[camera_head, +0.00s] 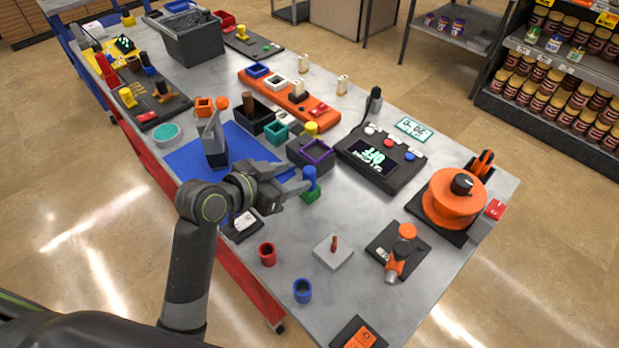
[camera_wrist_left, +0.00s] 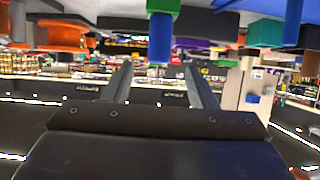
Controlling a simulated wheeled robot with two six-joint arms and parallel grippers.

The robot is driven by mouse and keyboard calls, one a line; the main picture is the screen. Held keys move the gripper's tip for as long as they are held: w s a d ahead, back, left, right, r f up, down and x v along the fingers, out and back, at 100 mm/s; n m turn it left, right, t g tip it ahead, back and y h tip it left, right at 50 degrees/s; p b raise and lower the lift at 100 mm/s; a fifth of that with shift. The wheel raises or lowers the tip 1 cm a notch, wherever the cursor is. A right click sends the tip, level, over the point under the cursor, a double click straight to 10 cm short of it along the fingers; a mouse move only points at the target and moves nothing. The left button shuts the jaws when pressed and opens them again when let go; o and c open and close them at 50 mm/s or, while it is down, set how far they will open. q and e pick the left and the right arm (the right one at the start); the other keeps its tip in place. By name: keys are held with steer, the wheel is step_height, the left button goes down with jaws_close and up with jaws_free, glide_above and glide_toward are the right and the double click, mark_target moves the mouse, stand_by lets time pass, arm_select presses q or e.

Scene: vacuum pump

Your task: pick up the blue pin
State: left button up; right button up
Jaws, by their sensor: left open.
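The blue pin (camera_head: 310,174) stands upright on a small green block (camera_head: 312,194) on the grey table. In the left wrist view, which is upside down, the blue pin (camera_wrist_left: 160,38) hangs from the green block (camera_wrist_left: 163,6) beyond the fingertips. My left gripper (camera_head: 299,180) comes in from the left, level with the pin, its fingers pointing at it. In the left wrist view the fingers (camera_wrist_left: 160,78) are spread apart with nothing between them. Whether a finger touches the pin cannot be told. My right gripper is not in view.
A purple-rimmed dark box (camera_head: 312,157) stands just behind the pin. A grey block with a brown peg (camera_head: 333,250), a red cup (camera_head: 267,254) and a blue cup (camera_head: 302,290) stand toward the front. A black display box (camera_head: 376,162) is to the right. Bare table lies between them.

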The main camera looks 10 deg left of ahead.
mark_target(304, 175)
arm_select(q)
steer(key=shift+p+x, duration=0.75)
steer(key=shift+x, duration=2.45)
steer(key=shift+s+f, duration=0.1)
steer(key=c, duration=1.1)
